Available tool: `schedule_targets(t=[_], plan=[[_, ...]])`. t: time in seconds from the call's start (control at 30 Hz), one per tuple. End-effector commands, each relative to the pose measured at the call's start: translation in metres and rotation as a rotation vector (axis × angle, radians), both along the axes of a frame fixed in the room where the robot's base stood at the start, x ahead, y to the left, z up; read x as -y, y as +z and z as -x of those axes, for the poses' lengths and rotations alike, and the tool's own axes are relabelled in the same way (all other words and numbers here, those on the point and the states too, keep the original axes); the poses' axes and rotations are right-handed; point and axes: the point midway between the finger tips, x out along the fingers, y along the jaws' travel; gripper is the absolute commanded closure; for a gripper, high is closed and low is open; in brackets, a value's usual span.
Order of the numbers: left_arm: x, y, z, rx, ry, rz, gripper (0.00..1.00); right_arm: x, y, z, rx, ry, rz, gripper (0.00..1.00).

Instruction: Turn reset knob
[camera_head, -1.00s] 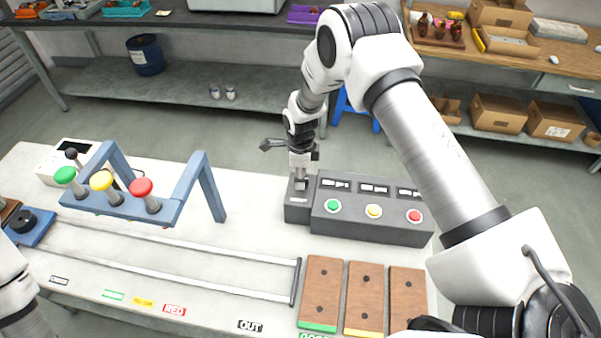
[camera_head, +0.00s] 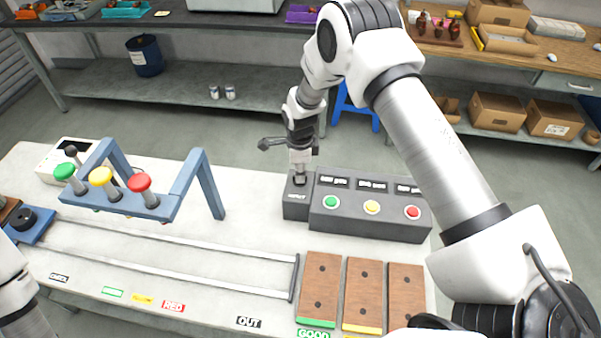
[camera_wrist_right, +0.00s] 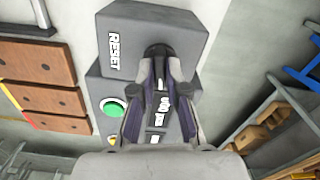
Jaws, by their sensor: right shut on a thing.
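The dark reset knob (camera_wrist_right: 158,50) stands on top of a small dark grey box labelled RESET (camera_head: 296,210), at the left end of the button console. The box also shows in the right wrist view (camera_wrist_right: 130,28). My right gripper (camera_head: 299,178) comes down from above onto the knob. In the right wrist view its two fingers (camera_wrist_right: 160,70) are closed on either side of the knob, covering part of it. My left gripper is out of view; only part of the left arm shows at the left edge.
The console (camera_head: 370,220) carries green, yellow and red buttons. Wooden blocks (camera_head: 320,285) lie in front of it. A blue frame (camera_head: 185,190) with coloured knobs stands to the left, beside rails (camera_head: 180,285). The bench between frame and console is clear.

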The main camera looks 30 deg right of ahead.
Motion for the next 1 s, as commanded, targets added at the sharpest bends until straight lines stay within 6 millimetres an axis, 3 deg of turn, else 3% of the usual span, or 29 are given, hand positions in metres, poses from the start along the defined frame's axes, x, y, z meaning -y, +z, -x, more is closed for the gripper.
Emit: schedule_targets(t=[1.0], plan=[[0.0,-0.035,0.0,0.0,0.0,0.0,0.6,-0.001,-0.006,0.005,-0.013,0.92,-0.003,1.0]])
